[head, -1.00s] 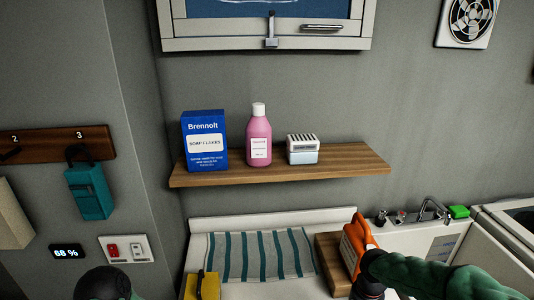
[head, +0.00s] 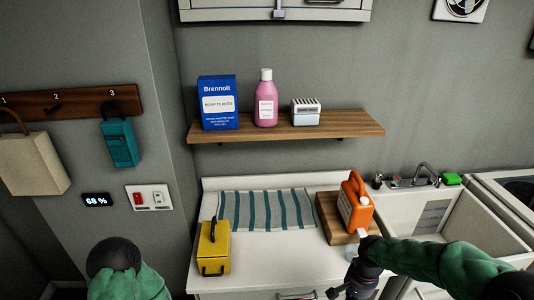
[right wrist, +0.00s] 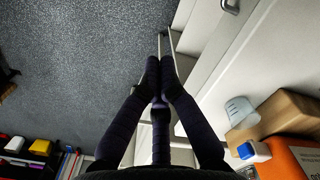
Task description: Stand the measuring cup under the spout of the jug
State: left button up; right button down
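The orange jug (head: 355,208) stands on a wooden block (head: 330,217) on the counter, its white spout (head: 361,233) facing the front. It also shows in the right wrist view (right wrist: 298,158), with a white and blue spout (right wrist: 254,151). The clear measuring cup (right wrist: 240,111) is beside the block, close to the spout. In the head view the cup (head: 351,252) is mostly hidden by my right arm; I cannot tell if it is directly under the spout. My right gripper (right wrist: 160,62) is shut, apart from the cup, near the counter's front. My left gripper is out of view.
A yellow box (head: 214,250) stands at the counter's front left, before a striped towel (head: 265,211). A sink (head: 440,230) is on the right. The shelf (head: 350,124) holds a blue carton, a pink bottle and a small white-blue box. The counter's middle is clear.

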jog(key=s+a+f+n+y, duration=0.1)
jog(key=s+a+f, duration=0.4)
jog(key=f, duration=0.3)
jog(key=s+a+f+n+y+b, duration=0.1)
jog(key=s+a+f+n, duration=0.1)
jog(key=s+a+f, duration=0.3)
jog(key=s+a+f+n+y+b, duration=0.1)
jog(key=s+a+f, duration=0.3)
jog(key=f, duration=0.7)
jog(key=shift+s+a+f+n, duration=0.4)
jog(key=shift+s, duration=0.45)
jog(key=shift+a, duration=0.1)
